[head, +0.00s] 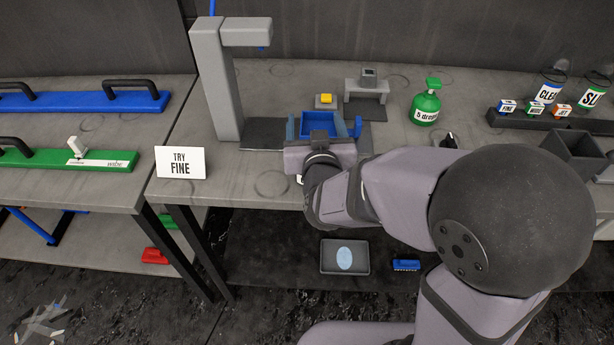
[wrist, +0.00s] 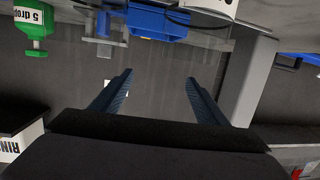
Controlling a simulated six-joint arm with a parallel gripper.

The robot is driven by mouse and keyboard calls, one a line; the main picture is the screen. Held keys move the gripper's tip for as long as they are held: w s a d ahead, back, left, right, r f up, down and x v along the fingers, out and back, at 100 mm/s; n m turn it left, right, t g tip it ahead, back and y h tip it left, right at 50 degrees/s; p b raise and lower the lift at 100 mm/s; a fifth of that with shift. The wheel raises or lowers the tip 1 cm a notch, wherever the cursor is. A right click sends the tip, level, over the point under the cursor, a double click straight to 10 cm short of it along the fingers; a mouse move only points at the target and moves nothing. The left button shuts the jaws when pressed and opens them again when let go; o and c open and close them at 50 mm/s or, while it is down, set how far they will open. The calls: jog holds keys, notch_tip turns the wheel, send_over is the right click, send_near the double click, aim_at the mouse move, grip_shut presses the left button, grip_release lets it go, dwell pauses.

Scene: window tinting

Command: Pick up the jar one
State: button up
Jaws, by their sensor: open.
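No jar marked "one" can be picked out. Two dark-topped jar-like containers stand at the far right of the bench in the head view, one with a label starting "CLE" (head: 548,92) and one starting "SL" (head: 592,97). A green bottle labelled "5 drop" (head: 427,104) stands left of them; it also shows in the wrist view (wrist: 34,20). My gripper (head: 323,127) is over the middle of the bench, well left of the jars. In the wrist view its two blue fingers (wrist: 160,77) are apart with nothing held between them.
A blue box (head: 317,122) is close to my gripper. A grey column (head: 215,85) and a "TRY FINE" card (head: 181,162) stand to the left. A yellow block (head: 326,98) and a grey stand (head: 367,87) are behind. An open dark bin (head: 572,148) is at right.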

jog(key=shift+m+t+h, duration=0.4)
jog(key=shift+t+h, duration=0.1)
jog(key=shift+t, duration=0.2)
jog(key=s+a+f+b, duration=0.3)
jog(key=shift+s+f, duration=0.3)
jog(key=s+f+h+b, duration=0.1)
jog(key=s+f+m+h+b, duration=0.1)
jog(key=s, duration=0.1)
jog(key=s+d+f+m+b, duration=0.1)
jog(key=shift+s+f+t+h, duration=0.15)
jog(key=shift+s+t+h, duration=0.15)
jog(key=shift+h, duration=0.1)
jog(key=shift+s+d, duration=0.2)
jog(key=shift+s, duration=0.15)
jog(key=shift+w+d+p, duration=0.2)
jog(key=shift+w, duration=1.65)
jog(key=shift+w+d+p, duration=0.15)
jog(key=shift+w+p, duration=0.05)
jog(key=shift+w, duration=1.65)
jog(key=c, duration=1.2)
